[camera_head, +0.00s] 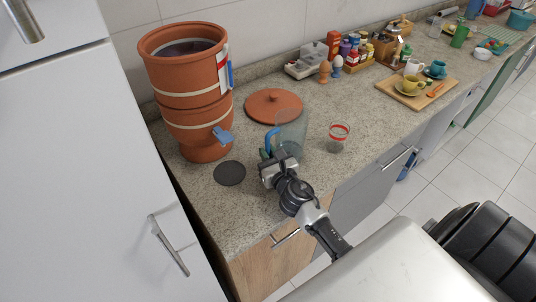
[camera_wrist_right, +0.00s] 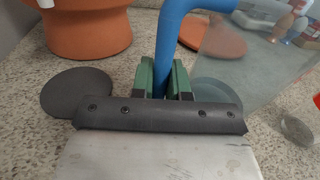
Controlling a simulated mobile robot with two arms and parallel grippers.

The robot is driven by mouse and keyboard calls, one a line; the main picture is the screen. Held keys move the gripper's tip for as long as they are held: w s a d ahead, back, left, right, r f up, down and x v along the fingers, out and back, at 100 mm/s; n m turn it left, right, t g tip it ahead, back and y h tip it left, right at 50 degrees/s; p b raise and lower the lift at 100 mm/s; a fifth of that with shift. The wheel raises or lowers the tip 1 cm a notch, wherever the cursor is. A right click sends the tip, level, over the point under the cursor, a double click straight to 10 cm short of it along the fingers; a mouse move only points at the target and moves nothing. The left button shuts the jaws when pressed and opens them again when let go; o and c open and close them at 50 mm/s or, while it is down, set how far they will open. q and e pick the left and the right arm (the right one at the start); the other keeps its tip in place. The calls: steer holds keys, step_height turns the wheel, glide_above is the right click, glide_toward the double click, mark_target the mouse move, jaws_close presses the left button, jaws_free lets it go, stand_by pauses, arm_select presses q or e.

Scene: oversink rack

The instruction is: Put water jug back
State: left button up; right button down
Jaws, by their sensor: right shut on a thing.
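The water jug (camera_head: 291,132) is clear with a blue handle (camera_head: 271,141) and stands on or just above the counter; I cannot tell which. My right gripper (camera_head: 268,157) is shut on the handle, which also shows between the green fingertips in the right wrist view (camera_wrist_right: 166,80). A dark round coaster (camera_head: 230,173) lies in front of the filter. My left gripper is not in view.
A glass with red bands (camera_head: 338,138) stands right of the jug. Spice bottles (camera_head: 352,51), egg cups (camera_head: 325,71) and a wooden board (camera_head: 418,91) with cups are farther right. A white cabinet (camera_head: 60,150) bounds the left. The front counter strip is clear.

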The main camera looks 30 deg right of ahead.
steer(key=shift+r, duration=0.1)
steer(key=c, duration=1.1)
jaws_free()
steer(key=shift+s, duration=0.25)
steer(key=s, duration=0.3)
steer(key=s+a+b, duration=0.1)
steer(key=s, duration=0.3)
steer(key=s+b, duration=0.1)
steer(key=s, duration=0.2)
steer(key=shift+s+a, duration=0.15)
steer(key=shift+s, duration=0.6)
